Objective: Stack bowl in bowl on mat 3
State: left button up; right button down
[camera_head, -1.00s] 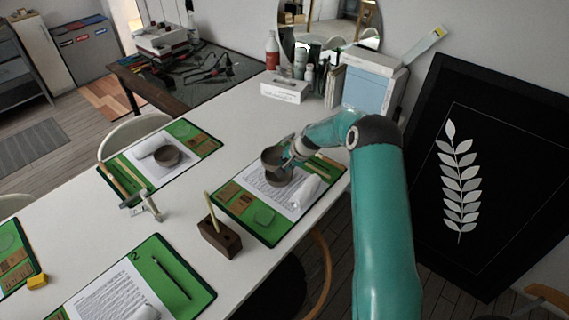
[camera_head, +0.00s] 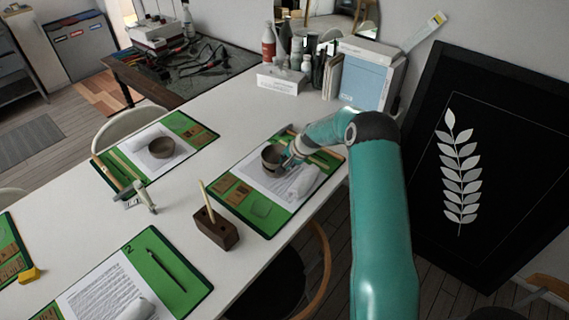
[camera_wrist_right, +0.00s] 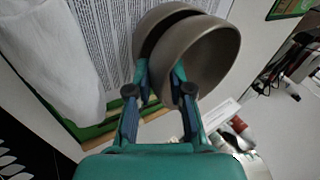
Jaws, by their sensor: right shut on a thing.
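A brown-grey bowl (camera_wrist_right: 210,58) is held by its wall in my right gripper (camera_wrist_right: 160,78). In the head view this bowl (camera_head: 272,155) is above the sheet on the green mat (camera_head: 257,213) nearest my right arm. A second bowl (camera_wrist_right: 150,32) shows close behind the held one in the right wrist view. The two overlap there; whether the held bowl rests in the other is unclear. Another bowl (camera_head: 162,147) sits on the far left mat (camera_head: 190,130). No number is readable on the mat under the held bowl. My left gripper is not in view.
A wooden block holder (camera_head: 215,235) stands by the mat's left edge. A white rolled cloth (camera_head: 300,182) lies on the mat near my right gripper. Bottles (camera_head: 268,42), a white box (camera_head: 280,80) and books stand at the back.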

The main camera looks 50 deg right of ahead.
jog(key=shift+s+a+f, duration=0.1)
jog(key=shift+a+f, duration=0.05)
jog(key=shift+f, duration=0.2)
jog(key=c, duration=1)
grip_release()
jog(key=shift+f, duration=0.1)
jog(key=shift+o, duration=0.2)
jog(key=shift+r, duration=0.2)
jog(key=shift+r, duration=0.25)
jog(key=v, duration=1.1)
jog(key=shift+s+r, duration=0.1)
